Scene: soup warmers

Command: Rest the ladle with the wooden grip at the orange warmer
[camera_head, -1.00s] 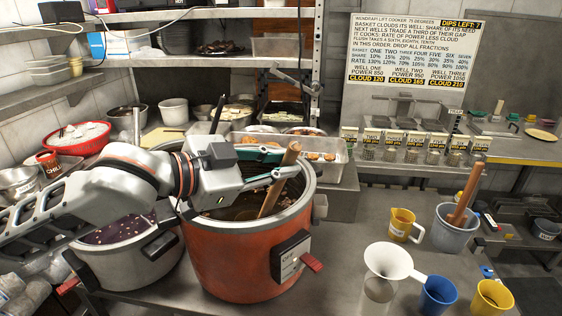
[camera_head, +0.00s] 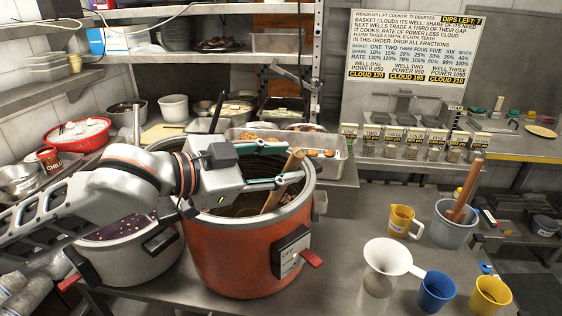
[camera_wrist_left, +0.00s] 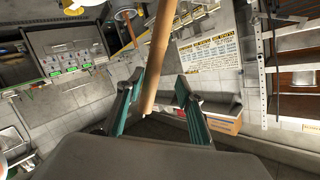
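The orange warmer (camera_head: 235,255) stands in the middle of the head view with dark contents. A ladle with a wooden grip (camera_head: 283,184) leans in it, grip up and to the right; its lower end is hidden inside the pot. My left gripper (camera_head: 295,161) is over the warmer with its fingers spread, one on each side of the grip. In the left wrist view the wooden grip (camera_wrist_left: 158,58) shows between the two open fingers (camera_wrist_left: 160,88), with gaps beside it. My right gripper is not in view.
A grey warmer (camera_head: 130,262) stands left of the orange one. To the right are a white funnel (camera_head: 388,257), a blue cup (camera_head: 436,291), yellow jugs (camera_head: 402,221) and a grey bucket (camera_head: 450,232) holding another wooden handle. A food tray (camera_head: 330,160) is behind the warmer.

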